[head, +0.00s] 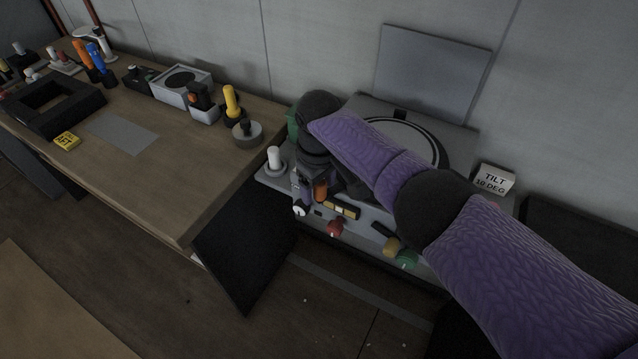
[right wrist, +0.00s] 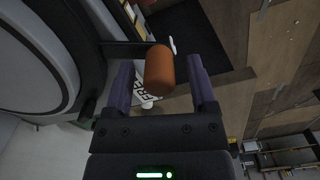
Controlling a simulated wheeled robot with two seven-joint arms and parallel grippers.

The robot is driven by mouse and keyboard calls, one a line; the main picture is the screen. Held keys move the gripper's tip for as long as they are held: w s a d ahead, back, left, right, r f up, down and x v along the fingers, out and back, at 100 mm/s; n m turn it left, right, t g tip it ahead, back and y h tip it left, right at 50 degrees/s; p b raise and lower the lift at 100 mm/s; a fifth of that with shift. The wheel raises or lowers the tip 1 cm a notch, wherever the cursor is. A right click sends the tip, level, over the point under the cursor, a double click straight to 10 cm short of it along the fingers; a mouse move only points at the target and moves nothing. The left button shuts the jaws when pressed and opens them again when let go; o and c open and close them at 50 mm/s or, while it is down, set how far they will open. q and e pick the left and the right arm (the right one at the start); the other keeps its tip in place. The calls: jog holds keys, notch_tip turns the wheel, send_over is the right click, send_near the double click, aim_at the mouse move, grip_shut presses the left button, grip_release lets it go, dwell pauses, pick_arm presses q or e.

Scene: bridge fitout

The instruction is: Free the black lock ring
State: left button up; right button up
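The black lock ring (head: 440,155) surrounds the round dial face on the grey console; my right arm covers its left and front parts. In the right wrist view the ring (right wrist: 92,50) curves along the left side. A thin dark rod runs from its edge towards an orange handle (right wrist: 160,72), which also shows in the head view (head: 321,189). My right gripper (right wrist: 162,80) is open, with one finger on each side of the orange handle and visible gaps between. In the head view the right gripper (head: 311,186) is at the console's left front. My left gripper is out of view.
A "TILT 10 DEG" sign (head: 494,179) stands right. A wooden desk (head: 190,180) with several devices lies left.

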jog(key=shift+r, duration=0.1)
notch_tip(320, 180, up, 9)
jog(key=p, duration=0.3)
jog(key=shift+r, duration=0.45)
jog(key=shift+f, duration=0.1)
